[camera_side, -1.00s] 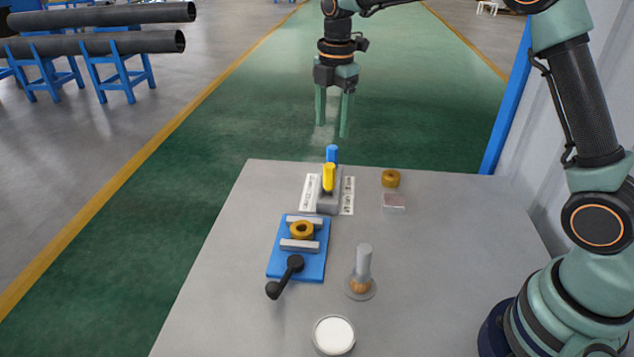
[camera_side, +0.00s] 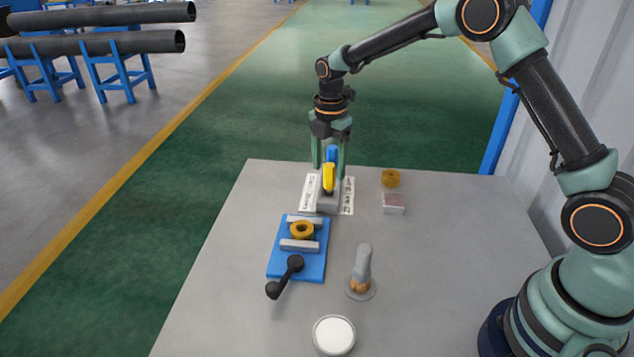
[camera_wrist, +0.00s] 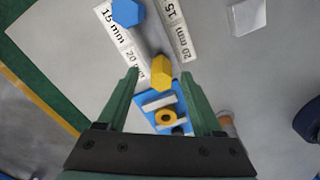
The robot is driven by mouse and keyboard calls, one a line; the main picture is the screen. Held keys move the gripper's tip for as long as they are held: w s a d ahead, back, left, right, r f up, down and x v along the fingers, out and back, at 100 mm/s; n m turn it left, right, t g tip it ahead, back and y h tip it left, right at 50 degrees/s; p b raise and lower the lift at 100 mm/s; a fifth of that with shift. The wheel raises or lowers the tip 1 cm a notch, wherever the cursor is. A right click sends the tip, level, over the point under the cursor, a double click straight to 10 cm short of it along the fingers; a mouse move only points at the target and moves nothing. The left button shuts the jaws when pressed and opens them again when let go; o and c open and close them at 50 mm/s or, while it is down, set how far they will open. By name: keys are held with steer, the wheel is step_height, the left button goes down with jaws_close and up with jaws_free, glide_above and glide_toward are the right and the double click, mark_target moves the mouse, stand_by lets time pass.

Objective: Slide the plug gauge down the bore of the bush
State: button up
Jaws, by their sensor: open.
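Two plug gauges stand in a grey rack (camera_side: 327,204) in the side view. One has a blue handle (camera_side: 332,153), the other a yellow handle (camera_side: 328,178). The wrist view shows the blue handle (camera_wrist: 128,13) by the 15 mm mark and the yellow handle (camera_wrist: 162,71) by a 20 mm mark. My gripper (camera_side: 329,170) is open above the rack, its fingers either side of the handles. In the wrist view the yellow handle appears between my fingertips (camera_wrist: 160,73); contact cannot be told. The brass bush (camera_side: 302,230) sits in a blue clamp fixture (camera_side: 312,265), bore upward.
A black lever (camera_side: 285,277) sticks out of the fixture's front. A white round pot (camera_side: 334,335) is at the front.

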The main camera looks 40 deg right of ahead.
steer(key=shift+f, duration=1.5)
jaws_close()
steer(key=shift+r, duration=0.1)
step_height(320, 180, up, 19)
steer(key=s+a+f, duration=0.3)
steer(key=a+f, duration=0.3)
steer(key=f, duration=0.1)
steer(key=s+a+f, duration=0.2)
steer(key=a+f, duration=0.4)
steer(key=f, duration=0.2)
steer(key=shift+s, duration=0.4)
